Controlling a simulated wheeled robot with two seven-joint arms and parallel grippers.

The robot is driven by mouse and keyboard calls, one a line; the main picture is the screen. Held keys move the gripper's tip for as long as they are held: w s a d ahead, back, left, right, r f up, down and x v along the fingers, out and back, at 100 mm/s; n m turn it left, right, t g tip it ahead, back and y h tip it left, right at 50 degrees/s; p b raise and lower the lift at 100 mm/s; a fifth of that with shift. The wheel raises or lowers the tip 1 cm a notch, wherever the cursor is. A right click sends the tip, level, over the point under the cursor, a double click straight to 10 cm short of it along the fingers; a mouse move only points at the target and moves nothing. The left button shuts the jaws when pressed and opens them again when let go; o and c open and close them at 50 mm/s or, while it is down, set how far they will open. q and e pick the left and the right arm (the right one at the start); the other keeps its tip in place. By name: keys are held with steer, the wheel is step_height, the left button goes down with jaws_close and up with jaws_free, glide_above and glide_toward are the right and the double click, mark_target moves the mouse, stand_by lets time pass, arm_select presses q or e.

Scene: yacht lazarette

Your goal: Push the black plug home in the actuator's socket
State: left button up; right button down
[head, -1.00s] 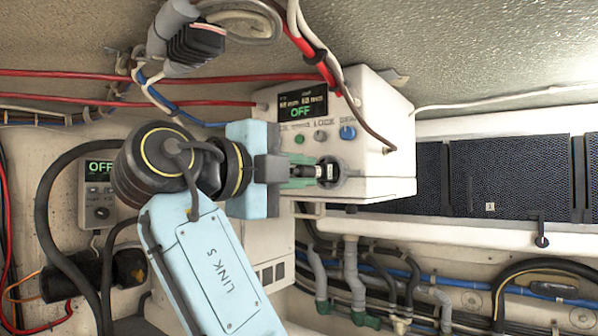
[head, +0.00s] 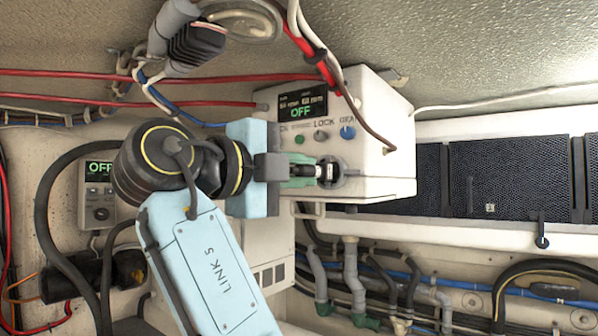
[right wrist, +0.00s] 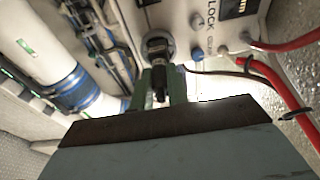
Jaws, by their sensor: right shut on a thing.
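The actuator (head: 375,160) is a white box with a small display reading OFF, a row of knobs, and a grey round socket (head: 340,172) low on its front. My right gripper (head: 305,171) comes from the left, its green fingers shut on the black plug (right wrist: 158,72). The plug is lined up with the socket, and its front end is at the socket's ring (right wrist: 157,42). I cannot tell how deep it sits. In the head view the fingers hide most of the plug. My left gripper is not in view.
Red cables (head: 130,74) run along the wall and down over the actuator's top. A small control panel (head: 98,190) reading OFF is at the left. Pipes and hoses (head: 350,275) lie below the actuator. Dark mesh panels (head: 510,178) are at the right.

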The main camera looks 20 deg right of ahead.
mark_target(311, 172)
steer(key=shift+w+x, duration=0.2)
steer(key=shift+x, duration=1.4)
steer(key=c, duration=1.3)
jaws_free()
steer(key=shift+a, duration=0.15)
